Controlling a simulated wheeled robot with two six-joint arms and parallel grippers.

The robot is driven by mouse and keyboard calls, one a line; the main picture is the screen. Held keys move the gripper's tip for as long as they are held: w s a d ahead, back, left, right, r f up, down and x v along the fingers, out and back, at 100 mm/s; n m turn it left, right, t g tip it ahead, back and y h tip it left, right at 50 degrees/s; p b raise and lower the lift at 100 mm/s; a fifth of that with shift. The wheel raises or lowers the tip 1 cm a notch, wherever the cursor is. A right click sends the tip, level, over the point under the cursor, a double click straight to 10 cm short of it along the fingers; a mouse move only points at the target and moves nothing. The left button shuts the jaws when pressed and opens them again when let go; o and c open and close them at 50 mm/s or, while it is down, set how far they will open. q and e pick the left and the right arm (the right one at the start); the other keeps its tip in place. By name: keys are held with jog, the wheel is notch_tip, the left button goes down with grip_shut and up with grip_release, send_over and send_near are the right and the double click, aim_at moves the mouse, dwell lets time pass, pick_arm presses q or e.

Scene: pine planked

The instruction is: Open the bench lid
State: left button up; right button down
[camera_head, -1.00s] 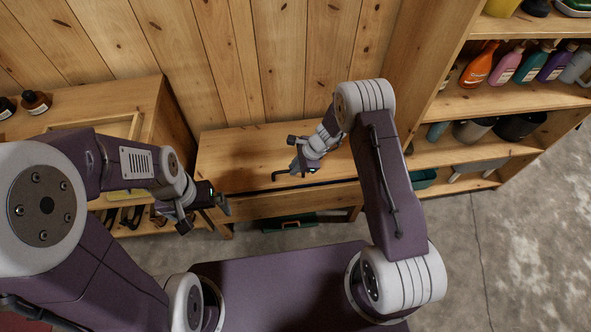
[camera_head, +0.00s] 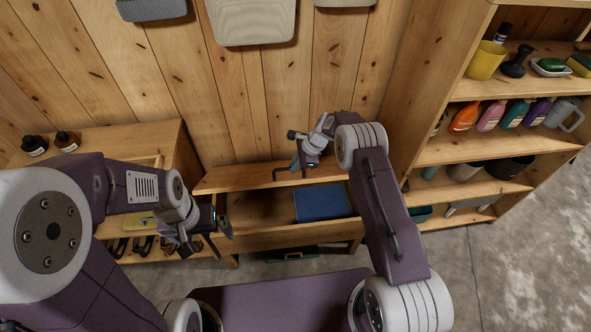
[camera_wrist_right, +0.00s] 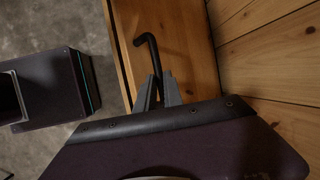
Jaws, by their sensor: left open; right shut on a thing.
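The wooden bench stands against the plank wall. Its lid (camera_head: 232,179) is tilted up at the front, and the bench box (camera_head: 290,239) below it shows an open inside. A black bar handle (camera_head: 279,172) is on the lid's front edge; it also shows in the right wrist view (camera_wrist_right: 147,48). My right gripper (camera_head: 303,169) is shut on this handle, its two fingers (camera_wrist_right: 158,92) around the bar. My left gripper (camera_head: 207,238) is open and empty, in front of the bench's left end.
A blue box-like thing (camera_head: 320,203) lies inside the bench. A shelf unit (camera_head: 470,155) with bottles stands on the right, and a cabinet (camera_head: 100,140) with two dark bottles on the left. A dark green case (camera_head: 292,254) is under the bench.

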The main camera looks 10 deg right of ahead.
jog(key=shift+w, duration=0.25)
jog(key=c, duration=1.5)
grip_release()
jog(key=shift+w, duration=0.1)
jog(key=shift+w+f, duration=0.25)
jog(key=shift+f, duration=0.1)
jog(key=shift+s+r, duration=0.2)
jog(key=shift+r, duration=0.05)
jog(key=v, duration=0.8)
jog(key=shift+d+r+p, duration=0.2)
jog(key=shift+r+p, duration=0.1)
jog(key=shift+p, duration=0.1)
